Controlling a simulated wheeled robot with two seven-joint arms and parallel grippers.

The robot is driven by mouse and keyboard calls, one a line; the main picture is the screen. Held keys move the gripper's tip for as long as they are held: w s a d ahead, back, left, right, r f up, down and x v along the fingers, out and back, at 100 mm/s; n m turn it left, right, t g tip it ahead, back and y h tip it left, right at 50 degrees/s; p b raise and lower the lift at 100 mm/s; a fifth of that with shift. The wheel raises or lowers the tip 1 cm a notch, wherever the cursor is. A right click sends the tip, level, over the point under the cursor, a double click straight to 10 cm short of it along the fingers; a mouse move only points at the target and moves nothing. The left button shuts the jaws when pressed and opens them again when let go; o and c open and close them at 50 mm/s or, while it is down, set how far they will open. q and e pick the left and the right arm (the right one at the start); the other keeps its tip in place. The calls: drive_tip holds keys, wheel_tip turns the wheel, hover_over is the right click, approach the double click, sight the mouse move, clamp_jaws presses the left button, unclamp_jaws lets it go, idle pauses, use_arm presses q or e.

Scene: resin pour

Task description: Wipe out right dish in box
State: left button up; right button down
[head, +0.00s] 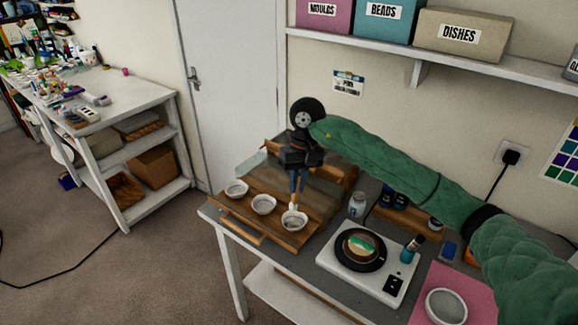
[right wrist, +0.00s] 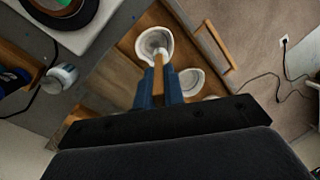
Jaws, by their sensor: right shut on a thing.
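Three small white dishes stand in a row in the wooden box (head: 274,231): the left dish (head: 236,188), the middle dish (head: 263,204) and the right dish (head: 294,221). My right gripper (head: 297,183) points down above the right dish, its blue fingers shut on a wooden stick tool (head: 294,200) with a pale tip. In the right wrist view the stick (right wrist: 158,72) reaches into or over the right dish (right wrist: 153,43); contact cannot be told. The middle dish (right wrist: 192,81) is beside it, and the left dish is mostly hidden. My left gripper is out of view.
Right of the box stand a jar (head: 357,204) and a white device (head: 362,262) with a black round plate. A white dish (head: 446,307) sits on a pink mat (head: 470,289). A shelf with labelled boxes hangs above. Open floor lies left of the table.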

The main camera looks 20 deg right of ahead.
drive_tip(key=shift+s+d+r, duration=0.1)
drive_tip(key=shift+s+d, duration=0.05)
drive_tip(key=shift+s+r, duration=0.1)
drive_tip(key=shift+s, duration=0.25)
drive_tip(key=shift+w+f, duration=0.2)
drive_tip(key=shift+f, duration=0.45)
drive_tip(key=shift+w+f, duration=0.15)
drive_tip(key=shift+f, duration=0.45)
drive_tip(key=x, duration=0.3)
drive_tip(key=shift+w+d+f, duration=0.1)
drive_tip(key=shift+d+f, duration=0.1)
